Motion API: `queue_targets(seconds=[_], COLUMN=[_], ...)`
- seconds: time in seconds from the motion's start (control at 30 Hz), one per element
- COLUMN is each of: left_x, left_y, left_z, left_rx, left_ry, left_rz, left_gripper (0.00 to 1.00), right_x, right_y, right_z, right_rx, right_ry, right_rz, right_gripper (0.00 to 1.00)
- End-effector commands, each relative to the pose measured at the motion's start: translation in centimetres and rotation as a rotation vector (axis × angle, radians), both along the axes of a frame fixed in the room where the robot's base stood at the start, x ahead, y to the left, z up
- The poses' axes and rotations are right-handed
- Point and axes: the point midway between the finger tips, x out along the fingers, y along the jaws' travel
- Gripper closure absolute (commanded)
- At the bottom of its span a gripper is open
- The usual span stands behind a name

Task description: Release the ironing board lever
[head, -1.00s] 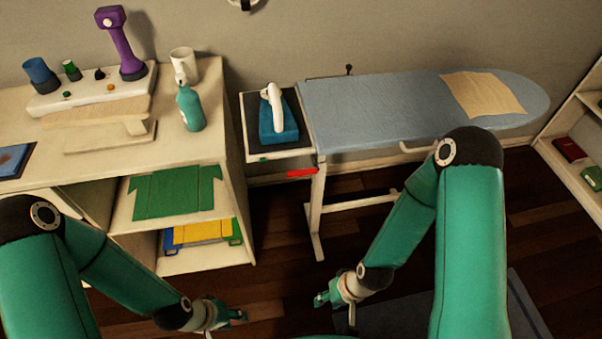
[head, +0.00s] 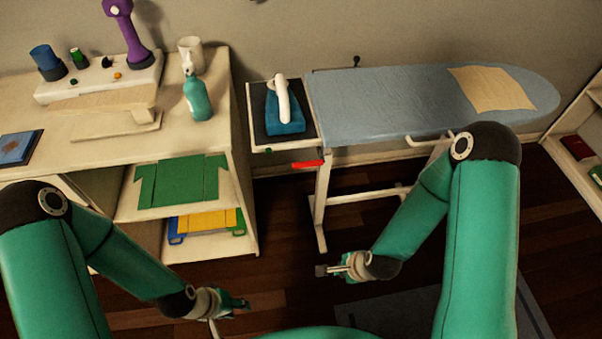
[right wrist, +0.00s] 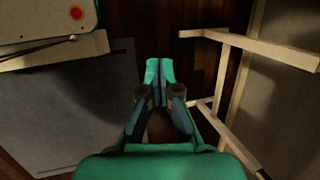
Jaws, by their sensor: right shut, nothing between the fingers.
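The ironing board (head: 400,105) stands against the wall, with a pale blue-grey cover and cream legs. A red lever (head: 308,164) sticks out under its left end, below the iron rest. My right gripper (head: 328,270) is below and slightly right of the lever, clear of it, near the board's left leg. Its fingers are together and empty in the right wrist view (right wrist: 159,72). My left gripper (head: 240,305) is low in front of the shelf unit, apart from the board; its finger opening is too small to judge. The lever is not recognisable in the right wrist view.
A blue and white iron (head: 285,112) stands on the board's dark rest. A shelf unit (head: 245,165) with folded cloths stands left of the board. A beige cloth (head: 491,88) lies on the cover. Dark floor is open between my arms.

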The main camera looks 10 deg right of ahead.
Motion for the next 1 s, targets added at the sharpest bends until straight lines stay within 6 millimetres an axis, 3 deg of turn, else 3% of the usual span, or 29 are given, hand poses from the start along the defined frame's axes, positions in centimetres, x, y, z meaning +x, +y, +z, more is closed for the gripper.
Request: queue_targets(seconds=[0.37,0.6,0.7,0.8,1.0], left_x=[0.0,0.0,0.0,0.0,0.0], left_y=[0.0,-0.1,-0.1,-0.1,-0.1], left_z=[-2.5,-5.8,-8.1,-9.3,-10.2], left_rx=[0.000,0.000,0.000,0.000,0.000], left_ry=[0.000,0.000,0.001,0.000,0.000], left_rz=[0.000,0.000,0.000,0.000,0.000], left_gripper=[0.60,0.60,0.60,0.60,0.60], right_x=[7.1,12.5,14.4,15.0,15.0], right_y=[-2.4,-1.9,0.2,2.8,5.6], right_z=[2.4,6.5,9.2,11.0,12.5], right_rx=[0.234,0.577,0.728,0.786,0.836], right_ry=[-0.137,-0.322,-0.409,-0.433,-0.436], right_rz=[-0.947,-1.428,-1.472,-1.414,-1.341], right_gripper=[1.00,1.00,1.00,1.00,1.00])
